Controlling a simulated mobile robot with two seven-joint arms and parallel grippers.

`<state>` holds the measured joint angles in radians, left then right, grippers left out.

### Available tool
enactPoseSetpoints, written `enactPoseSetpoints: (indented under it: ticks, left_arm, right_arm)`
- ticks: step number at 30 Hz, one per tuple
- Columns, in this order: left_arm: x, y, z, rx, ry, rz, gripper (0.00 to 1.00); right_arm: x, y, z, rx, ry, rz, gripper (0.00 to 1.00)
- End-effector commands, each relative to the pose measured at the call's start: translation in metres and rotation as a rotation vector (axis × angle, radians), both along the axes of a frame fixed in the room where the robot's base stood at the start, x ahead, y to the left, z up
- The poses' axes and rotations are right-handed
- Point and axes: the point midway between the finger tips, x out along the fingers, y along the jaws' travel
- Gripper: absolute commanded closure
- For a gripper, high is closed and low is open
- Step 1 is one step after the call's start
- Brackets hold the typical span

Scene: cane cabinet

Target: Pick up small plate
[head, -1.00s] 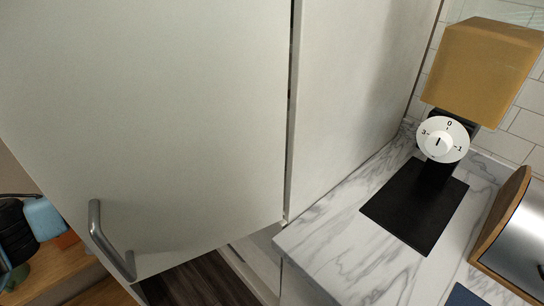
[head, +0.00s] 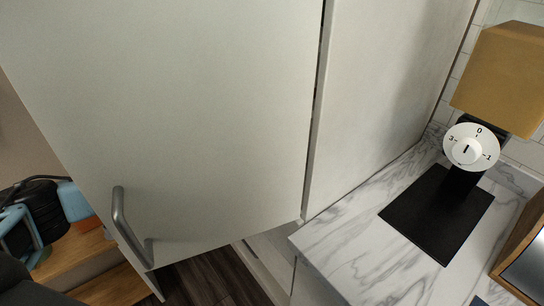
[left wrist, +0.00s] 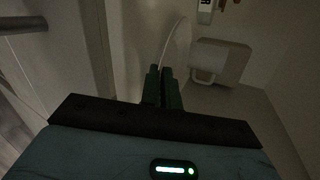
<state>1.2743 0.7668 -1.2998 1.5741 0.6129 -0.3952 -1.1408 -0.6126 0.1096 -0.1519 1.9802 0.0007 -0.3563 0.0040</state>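The small plate (left wrist: 173,42) shows in the left wrist view as a thin pale curved edge, seen almost edge-on, rising from between the fingertips of my left gripper (left wrist: 162,73). The two dark green fingers are close together, with the plate's rim between them. Most of the plate's face cannot be seen at this angle. In the head view the plate is hidden, and neither gripper shows there.
A white cabinet door (head: 170,110) with a metal handle (head: 125,228) fills much of the head view. A marble counter (head: 335,235) holds a black board (head: 437,215) at right. A white mug-like vessel (left wrist: 222,60) stands right of the plate in the dim cabinet.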

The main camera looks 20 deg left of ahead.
Motion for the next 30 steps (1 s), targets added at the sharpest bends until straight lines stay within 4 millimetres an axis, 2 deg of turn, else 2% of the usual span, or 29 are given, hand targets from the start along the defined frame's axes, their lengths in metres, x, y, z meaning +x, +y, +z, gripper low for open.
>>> enactPoseSetpoints:
  ticks: [10, 24, 30]
  left_arm:
    - [-0.001, 0.001, 0.038, -0.001, -0.005, -0.001, 1.0]
    - [-0.088, 0.065, 0.045, 0.003, -0.002, 0.0, 1.0]
    - [-0.114, 0.084, 0.047, 0.001, -0.001, 0.0, 1.0]
  right_arm:
    - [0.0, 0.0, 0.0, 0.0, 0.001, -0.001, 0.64]
    - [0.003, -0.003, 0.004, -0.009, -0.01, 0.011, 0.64]
    - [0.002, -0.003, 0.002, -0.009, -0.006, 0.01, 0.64]
